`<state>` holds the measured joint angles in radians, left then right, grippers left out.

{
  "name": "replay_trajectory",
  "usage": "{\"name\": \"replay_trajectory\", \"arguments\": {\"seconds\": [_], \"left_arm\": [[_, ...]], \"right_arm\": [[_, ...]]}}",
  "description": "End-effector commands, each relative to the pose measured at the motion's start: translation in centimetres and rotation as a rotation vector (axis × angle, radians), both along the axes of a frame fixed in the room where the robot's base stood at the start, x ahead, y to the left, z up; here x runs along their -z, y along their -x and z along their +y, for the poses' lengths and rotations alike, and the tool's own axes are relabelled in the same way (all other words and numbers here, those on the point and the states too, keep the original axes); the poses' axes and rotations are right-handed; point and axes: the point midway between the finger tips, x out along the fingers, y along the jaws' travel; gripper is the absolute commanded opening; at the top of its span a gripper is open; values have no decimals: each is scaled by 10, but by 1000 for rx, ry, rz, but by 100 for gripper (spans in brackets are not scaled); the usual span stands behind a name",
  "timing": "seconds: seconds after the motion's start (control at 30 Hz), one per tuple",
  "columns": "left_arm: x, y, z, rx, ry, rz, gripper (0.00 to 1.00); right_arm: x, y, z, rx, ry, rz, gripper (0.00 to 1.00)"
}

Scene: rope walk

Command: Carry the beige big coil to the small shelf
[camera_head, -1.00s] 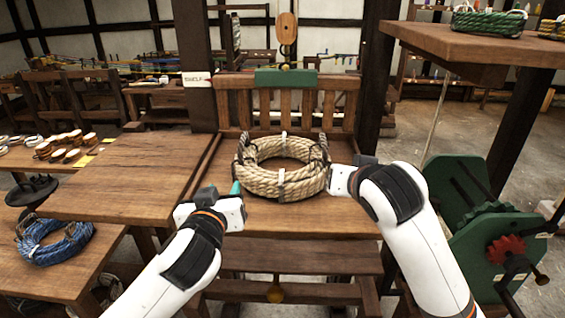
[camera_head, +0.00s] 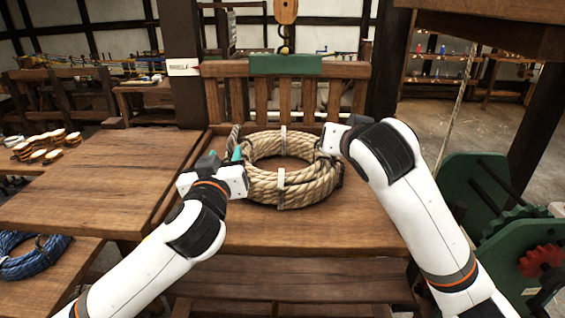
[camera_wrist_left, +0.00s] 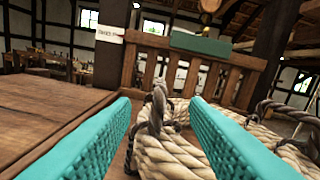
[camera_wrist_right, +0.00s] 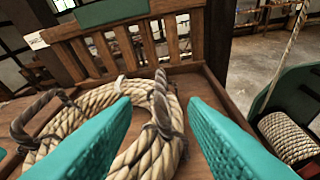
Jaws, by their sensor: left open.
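The beige big coil (camera_head: 285,187) is a thick ring of rope with pale ties and dark rope loops, lying flat on a wooden bench (camera_head: 290,235) with a slatted back. My left gripper (camera_head: 226,160) is open at the coil's left side; in the left wrist view a dark loop (camera_wrist_left: 158,105) shows between its fingers. My right gripper is at the coil's right side, its fingertips largely hidden in the head view. In the right wrist view its fingers (camera_wrist_right: 160,125) are apart, with a dark loop (camera_wrist_right: 161,105) seen between them. I cannot tell which thing is the small shelf.
A bare wooden tabletop (camera_head: 105,185) adjoins on the left, with a blue coil (camera_head: 35,258) lower down. A green machine with a red gear (camera_head: 540,260) stands at the right. A raised wooden top (camera_head: 490,30) is at upper right. A small sign (camera_head: 183,67) hangs on a post.

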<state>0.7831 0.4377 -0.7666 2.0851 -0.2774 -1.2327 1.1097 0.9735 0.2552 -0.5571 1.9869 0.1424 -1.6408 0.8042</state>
Motion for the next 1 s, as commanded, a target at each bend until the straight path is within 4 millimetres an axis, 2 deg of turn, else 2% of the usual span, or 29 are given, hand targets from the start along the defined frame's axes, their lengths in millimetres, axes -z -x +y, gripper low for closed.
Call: {"name": "replay_trajectory", "arguments": {"seconds": [0.3, 0.5, 0.7, 1.0], "left_arm": [[-1, -61, -1, -3, -2, 0, 41], [0, -90, -2, -2, -1, 1, 41], [0, -102, -2, -1, 0, 0, 41], [0, -103, -2, -1, 0, 1, 41]], "right_arm": [[24, -57, 2, 3, 0, 4, 40], [34, -83, 4, 2, 1, 1, 40], [39, -94, 5, 1, 0, 0, 40], [39, -95, 5, 0, 0, 0, 40]]}}
